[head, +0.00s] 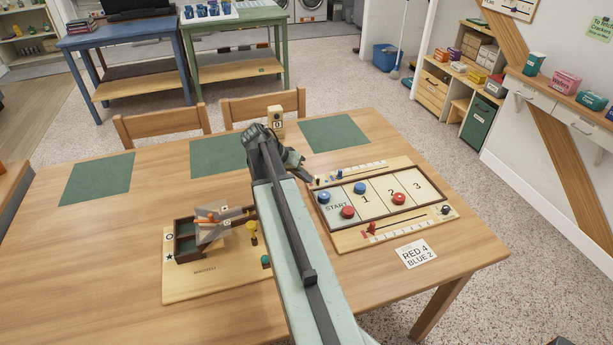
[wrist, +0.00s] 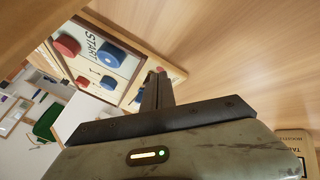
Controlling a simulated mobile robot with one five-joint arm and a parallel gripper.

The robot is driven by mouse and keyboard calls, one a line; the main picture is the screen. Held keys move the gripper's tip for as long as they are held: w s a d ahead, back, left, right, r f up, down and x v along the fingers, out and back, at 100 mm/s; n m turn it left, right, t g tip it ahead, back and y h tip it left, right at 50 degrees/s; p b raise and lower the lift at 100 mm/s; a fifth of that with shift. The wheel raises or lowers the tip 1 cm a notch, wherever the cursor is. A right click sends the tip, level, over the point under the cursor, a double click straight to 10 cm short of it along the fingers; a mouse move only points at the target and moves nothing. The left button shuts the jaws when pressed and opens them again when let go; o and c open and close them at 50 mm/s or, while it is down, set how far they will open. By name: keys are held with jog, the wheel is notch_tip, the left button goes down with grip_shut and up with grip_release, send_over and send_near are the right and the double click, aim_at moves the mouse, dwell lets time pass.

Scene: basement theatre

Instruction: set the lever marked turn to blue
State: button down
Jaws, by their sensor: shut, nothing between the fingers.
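My gripper (head: 298,162) is shut and empty at the far left corner of the wooden game board (head: 347,243). In the wrist view my fingers (wrist: 158,78) point at the board's edge (wrist: 125,38), close to a small reddish piece; I cannot tell whether they touch it. The board has a START field and fields 1 to 3, with blue discs (head: 360,188) and red discs (head: 399,198). Small dark and blue pegs (head: 339,174) stand on its far strip. I cannot make out a lever marked turn; my arm and gripper hide part of that corner.
A board with an open box (head: 184,252) lies left of my arm. A small block marked 0 (head: 276,117) stands at the far edge. A card reading RED 4 BLUE 2 (head: 415,254) lies in front of the game board. Green mats (head: 334,134) lie along the far side.

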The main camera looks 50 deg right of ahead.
jog(key=shift+s, duration=0.2)
jog(key=shift+s+d, duration=0.25)
jog(key=shift+s, duration=0.75)
jog(key=shift+w+d, duration=0.1)
jog(key=shift+w, duration=0.7)
